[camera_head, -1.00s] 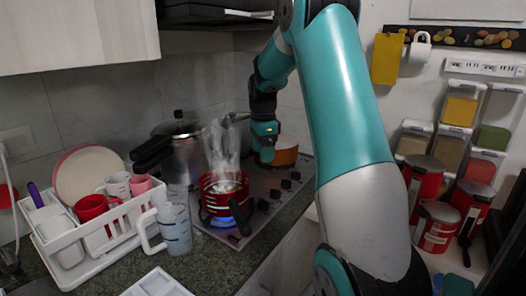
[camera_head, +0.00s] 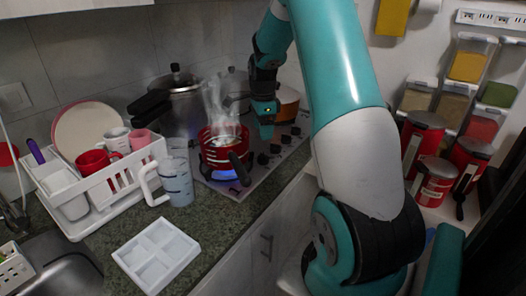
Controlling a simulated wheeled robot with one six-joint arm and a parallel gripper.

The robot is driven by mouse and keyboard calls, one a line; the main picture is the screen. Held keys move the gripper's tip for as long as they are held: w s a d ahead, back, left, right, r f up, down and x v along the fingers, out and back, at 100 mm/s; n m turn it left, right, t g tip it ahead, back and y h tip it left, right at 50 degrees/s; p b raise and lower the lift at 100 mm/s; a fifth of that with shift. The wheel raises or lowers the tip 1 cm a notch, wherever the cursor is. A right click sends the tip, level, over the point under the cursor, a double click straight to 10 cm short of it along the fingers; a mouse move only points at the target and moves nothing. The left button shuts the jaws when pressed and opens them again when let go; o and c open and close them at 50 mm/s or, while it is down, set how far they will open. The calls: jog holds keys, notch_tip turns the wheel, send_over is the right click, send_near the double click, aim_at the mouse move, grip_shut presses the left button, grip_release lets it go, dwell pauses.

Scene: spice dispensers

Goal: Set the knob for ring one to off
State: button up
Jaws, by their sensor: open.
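A row of dark knobs (camera_head: 275,148) runs along the right edge of the steel cooktop (camera_head: 222,188). No label is readable, so I cannot tell which knob belongs to ring one. A red pot (camera_head: 222,150) steams on the front burner, with a blue flame beneath it. My gripper (camera_head: 266,133) points down near the knob row, just right of the pot. It looks small and dark here, and its jaws are open and empty. It hides part of the cooktop behind it. I cannot tell whether it touches a knob.
A pressure cooker (camera_head: 185,105) and an orange pot (camera_head: 287,104) stand at the back. A measuring jug (camera_head: 178,182), a dish rack (camera_head: 100,195) and a white divided tray (camera_head: 157,254) lie to the left. Red canisters (camera_head: 436,182) stand at right.

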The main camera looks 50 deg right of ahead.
aim_at(263, 154)
notch_tip(263, 154, down, 10)
jog(key=shift+r+p, duration=0.2)
jog(key=shift+p, duration=0.3)
